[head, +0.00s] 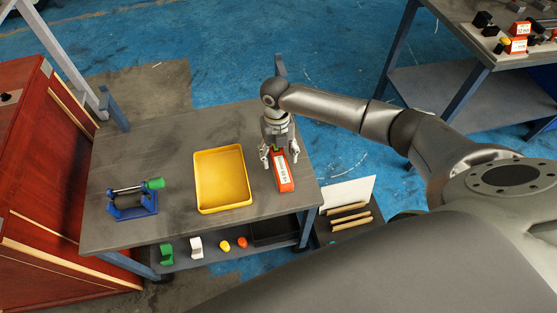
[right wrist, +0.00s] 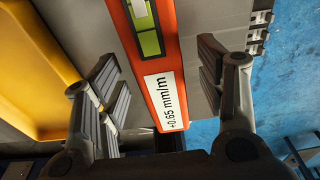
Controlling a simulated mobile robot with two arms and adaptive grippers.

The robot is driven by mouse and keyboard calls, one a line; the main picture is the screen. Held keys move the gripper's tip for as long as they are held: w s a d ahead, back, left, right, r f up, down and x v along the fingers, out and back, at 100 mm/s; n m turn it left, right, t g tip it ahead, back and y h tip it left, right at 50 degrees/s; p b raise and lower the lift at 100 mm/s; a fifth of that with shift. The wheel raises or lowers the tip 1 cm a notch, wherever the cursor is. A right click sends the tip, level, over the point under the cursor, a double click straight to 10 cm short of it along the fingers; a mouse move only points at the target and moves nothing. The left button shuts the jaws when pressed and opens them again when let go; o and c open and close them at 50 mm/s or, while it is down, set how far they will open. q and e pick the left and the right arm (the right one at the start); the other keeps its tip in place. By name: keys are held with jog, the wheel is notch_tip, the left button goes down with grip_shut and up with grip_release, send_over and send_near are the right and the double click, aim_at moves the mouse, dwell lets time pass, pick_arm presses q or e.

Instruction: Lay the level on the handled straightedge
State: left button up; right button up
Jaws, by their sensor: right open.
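The level (head: 285,180) is an orange bar with a white label, lying near the right edge of the grey table. In the right wrist view, the level (right wrist: 153,60) shows a green vial and the label "+0.65 mm/m". My right gripper (head: 279,156) is open above the level, pointing down. In the right wrist view, its fingers (right wrist: 163,88) stand on either side of the level, with a gap at each side. A thin bright bar with a green handle, which looks like the handled straightedge (head: 128,189), lies across a dark tube on a blue stand. My left gripper is out of view.
A yellow tray (head: 196,182) stands between the stand and the level. The grey table (head: 150,135) is clear toward the back left. Green, white, yellow and orange pieces sit on the lower shelf (head: 180,259). A red cabinet (head: 40,180) stands at the left.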

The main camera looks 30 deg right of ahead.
jog(key=shift+s+a+f, duration=0.1)
jog(key=shift+f, duration=0.75)
jog(key=shift+c, duration=0.4)
jog(key=shift+r, duration=0.1)
grip_shut()
